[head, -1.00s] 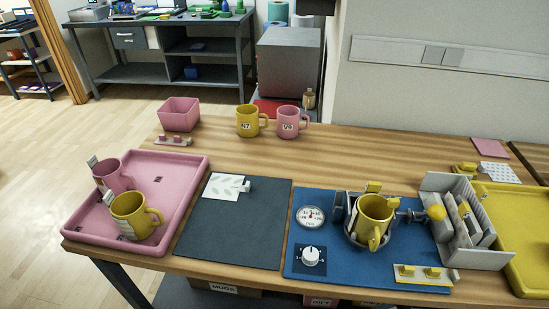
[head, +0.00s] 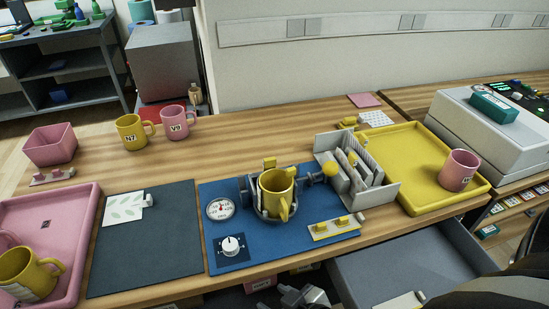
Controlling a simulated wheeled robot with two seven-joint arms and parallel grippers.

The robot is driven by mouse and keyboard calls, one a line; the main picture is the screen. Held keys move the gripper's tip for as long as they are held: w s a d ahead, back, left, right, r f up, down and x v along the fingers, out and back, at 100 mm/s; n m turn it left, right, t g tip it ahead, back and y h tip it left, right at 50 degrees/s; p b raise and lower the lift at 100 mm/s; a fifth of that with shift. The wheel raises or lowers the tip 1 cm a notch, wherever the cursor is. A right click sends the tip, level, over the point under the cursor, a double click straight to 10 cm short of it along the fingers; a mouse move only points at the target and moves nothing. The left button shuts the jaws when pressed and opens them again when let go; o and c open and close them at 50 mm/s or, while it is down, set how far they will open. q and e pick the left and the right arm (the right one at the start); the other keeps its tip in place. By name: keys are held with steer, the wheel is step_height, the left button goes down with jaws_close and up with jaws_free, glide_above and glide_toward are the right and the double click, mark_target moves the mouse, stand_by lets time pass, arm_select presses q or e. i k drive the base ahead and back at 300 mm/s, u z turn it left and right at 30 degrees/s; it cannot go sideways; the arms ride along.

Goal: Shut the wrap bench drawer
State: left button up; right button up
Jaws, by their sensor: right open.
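An open grey drawer (head: 375,262) juts out below the front edge of the bench at the lower right. A white card-like piece (head: 398,302) shows at its near end, cut by the picture's bottom edge. My right gripper (head: 303,298) is low at the bottom of the head view, left of the drawer and in front of the bench. It is open, and I see nothing between its fingers. It is partly cut off by the bottom edge. My left gripper is out of view.
A blue mat (head: 211,192) holds a yellow mug (head: 275,187) in a press. A yellow tray (head: 415,142) with a pink mug (head: 459,170) stands above the drawer. A pink tray (head: 90,222) is at the left. My dark arm fills the lower right corner.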

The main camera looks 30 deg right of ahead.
mark_target(433, 259)
steer(key=k, duration=1)
steer(key=u, duration=1.45)
steer(key=i, duration=0.55)
steer(key=z, duration=2.25)
steer(key=k, duration=0.55)
steer(key=z, duration=0.4)
